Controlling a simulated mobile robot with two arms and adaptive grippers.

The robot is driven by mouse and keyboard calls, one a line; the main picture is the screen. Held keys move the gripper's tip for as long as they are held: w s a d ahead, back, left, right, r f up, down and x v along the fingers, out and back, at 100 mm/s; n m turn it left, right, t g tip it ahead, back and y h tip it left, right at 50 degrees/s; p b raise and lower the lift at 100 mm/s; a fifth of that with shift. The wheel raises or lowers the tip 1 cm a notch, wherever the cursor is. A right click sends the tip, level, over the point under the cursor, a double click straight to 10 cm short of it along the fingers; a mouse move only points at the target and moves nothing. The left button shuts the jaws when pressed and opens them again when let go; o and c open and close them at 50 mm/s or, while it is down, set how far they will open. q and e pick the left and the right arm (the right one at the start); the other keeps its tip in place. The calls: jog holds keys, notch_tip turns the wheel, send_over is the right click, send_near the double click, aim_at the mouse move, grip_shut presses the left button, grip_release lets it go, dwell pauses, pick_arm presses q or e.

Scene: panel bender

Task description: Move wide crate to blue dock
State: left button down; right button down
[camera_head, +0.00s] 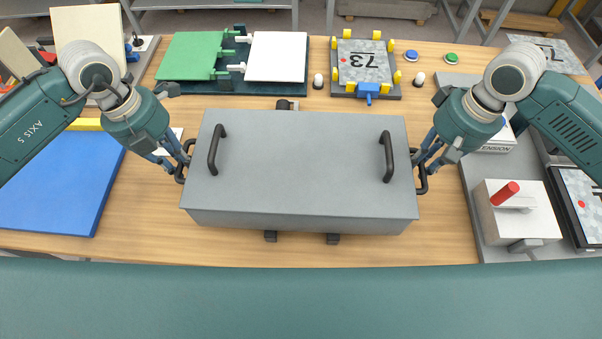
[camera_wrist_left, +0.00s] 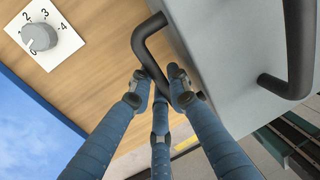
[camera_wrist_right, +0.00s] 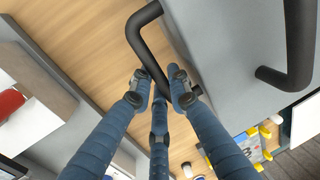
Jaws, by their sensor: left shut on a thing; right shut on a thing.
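The wide crate (camera_head: 300,165) is a long grey box with black handles on its top and on its two ends. It spans the middle of the table in the head view. My left gripper (camera_head: 180,163) is shut on the crate's left end handle; the wrist view shows its fingers (camera_wrist_left: 160,88) around the black bar. My right gripper (camera_head: 420,163) is shut on the right end handle, with its fingers (camera_wrist_right: 160,88) around that bar. The blue dock (camera_head: 55,185) is a flat blue panel at the left of the table. I cannot tell whether the crate touches the table.
A dial with numbers (camera_wrist_left: 40,37) lies between the blue panel and the crate. Green (camera_head: 190,55) and white panels lie behind left. A fixture marked 73 (camera_head: 362,65) stands behind the crate. A grey station (camera_head: 480,215) with a red-handled block fills the right.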

pick_arm(q)
jog(key=shift+r, duration=0.25)
pick_arm(e)
jog(key=shift+r, duration=0.25)
